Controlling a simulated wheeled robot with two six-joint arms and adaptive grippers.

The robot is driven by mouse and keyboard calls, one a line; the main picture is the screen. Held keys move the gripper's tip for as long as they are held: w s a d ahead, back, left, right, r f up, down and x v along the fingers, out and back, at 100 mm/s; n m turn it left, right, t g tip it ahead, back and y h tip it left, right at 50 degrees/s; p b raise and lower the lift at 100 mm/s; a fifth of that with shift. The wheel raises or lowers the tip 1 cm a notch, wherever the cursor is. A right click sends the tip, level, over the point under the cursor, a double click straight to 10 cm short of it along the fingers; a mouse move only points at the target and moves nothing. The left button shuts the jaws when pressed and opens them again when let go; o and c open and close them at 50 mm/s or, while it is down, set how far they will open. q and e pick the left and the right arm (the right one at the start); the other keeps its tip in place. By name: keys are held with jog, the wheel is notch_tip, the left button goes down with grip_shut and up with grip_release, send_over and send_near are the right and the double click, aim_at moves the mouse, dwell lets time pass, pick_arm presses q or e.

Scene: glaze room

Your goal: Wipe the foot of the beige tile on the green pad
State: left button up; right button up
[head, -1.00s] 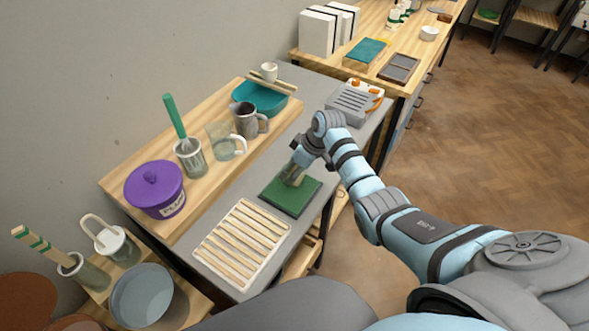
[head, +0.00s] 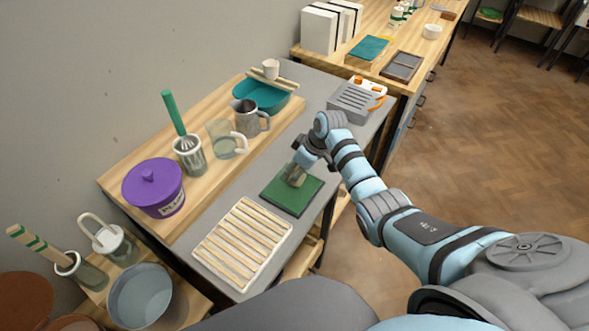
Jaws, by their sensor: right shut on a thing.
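The green pad (head: 294,205) lies flat on the grey bench top, in the middle of the head view. My right gripper (head: 297,175) points down over the back part of the pad. It is shut on the small beige tile (head: 294,181), whose lower end is at the pad's surface; I cannot tell whether it touches. The gripper fingers hide part of the tile. My left gripper is not in view.
A slatted wooden rack (head: 243,245) lies just left of the pad. A raised wooden board holds a purple lidded pot (head: 153,190), a glass jug (head: 224,142), a metal pitcher (head: 247,118) and a teal basin (head: 262,97). A grey slotted device (head: 352,103) stands behind.

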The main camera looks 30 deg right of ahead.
jog(key=shift+f, duration=0.3)
jog(key=shift+s+a+r+p, duration=0.15)
jog(key=shift+s+a+p, duration=0.15)
jog(key=shift+a+p, duration=0.25)
jog(key=shift+s+a+r+p, duration=0.15)
jog(key=shift+s+a+p, duration=0.2)
jog(key=shift+p, duration=0.3)
jog(key=shift+a, duration=0.2)
jog(key=shift+f, duration=0.2)
jog(key=shift+a, duration=0.1)
